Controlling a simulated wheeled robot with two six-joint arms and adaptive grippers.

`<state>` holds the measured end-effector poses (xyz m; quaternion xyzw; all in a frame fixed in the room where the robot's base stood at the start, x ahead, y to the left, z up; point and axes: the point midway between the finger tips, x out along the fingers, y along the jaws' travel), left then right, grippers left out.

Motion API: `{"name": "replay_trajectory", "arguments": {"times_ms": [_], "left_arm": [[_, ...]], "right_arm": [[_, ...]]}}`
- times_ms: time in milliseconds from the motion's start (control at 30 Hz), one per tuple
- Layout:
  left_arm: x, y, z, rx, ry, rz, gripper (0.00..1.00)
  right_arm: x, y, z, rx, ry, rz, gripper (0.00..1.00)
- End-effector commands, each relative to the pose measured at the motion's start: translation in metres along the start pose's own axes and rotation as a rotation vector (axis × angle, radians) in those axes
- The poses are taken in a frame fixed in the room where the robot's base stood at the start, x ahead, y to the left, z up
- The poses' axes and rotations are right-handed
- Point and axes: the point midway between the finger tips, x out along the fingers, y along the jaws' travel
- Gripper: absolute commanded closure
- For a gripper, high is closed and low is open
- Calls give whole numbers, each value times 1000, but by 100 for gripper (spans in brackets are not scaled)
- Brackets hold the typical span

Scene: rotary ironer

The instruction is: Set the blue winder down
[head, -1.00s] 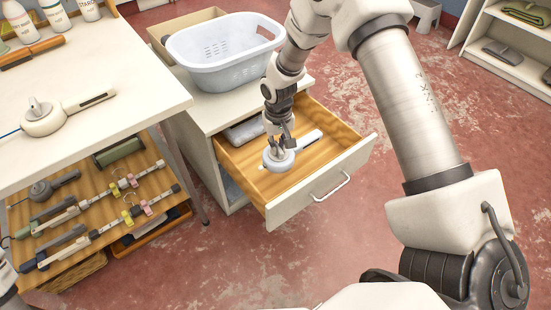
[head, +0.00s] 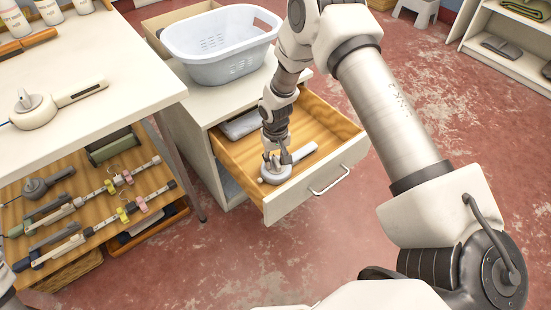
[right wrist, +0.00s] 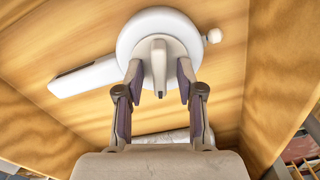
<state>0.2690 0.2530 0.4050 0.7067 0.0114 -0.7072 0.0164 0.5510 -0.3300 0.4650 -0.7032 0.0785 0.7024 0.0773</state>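A pale, faintly bluish-white winder (head: 275,175) with a round body, a central fin and a long flat arm lies in the open wooden drawer (head: 225,155). It appears to rest on the drawer floor. In the right wrist view the winder (right wrist: 129,45) is seen from above, its arm pointing left. My right gripper (head: 277,160) is just above the winder. In the right wrist view its fingers (right wrist: 160,78) are parted on either side of the fin, with a gap on each side. My left gripper is not in view.
A whitish laundry basket (head: 222,70) stands on the cabinet top behind the drawer. A cream winder (head: 36,108) lies on the white table (head: 120,75) at left. A lower shelf holds a grey winder (head: 40,187) and clip hangers. Grey folded cloth (head: 242,125) lies at the drawer's back.

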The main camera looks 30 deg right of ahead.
Motion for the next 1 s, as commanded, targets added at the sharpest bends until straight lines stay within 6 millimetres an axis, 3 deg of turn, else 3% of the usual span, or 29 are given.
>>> {"name": "replay_trajectory", "arguments": {"times_ms": [267, 367, 700, 833, 1000], "left_arm": [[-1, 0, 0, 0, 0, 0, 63], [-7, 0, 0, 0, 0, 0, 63], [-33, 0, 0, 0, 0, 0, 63], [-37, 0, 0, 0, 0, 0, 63], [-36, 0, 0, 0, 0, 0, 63]], "right_arm": [[-4, 0, 0, 0, 0, 0, 62], [-19, 0, -1, 0, 2, 0, 62], [-103, 0, -1, -1, 3, -1, 62], [-120, 0, 0, 0, 1, 0, 62], [-124, 0, 0, 0, 0, 0, 62]]}}
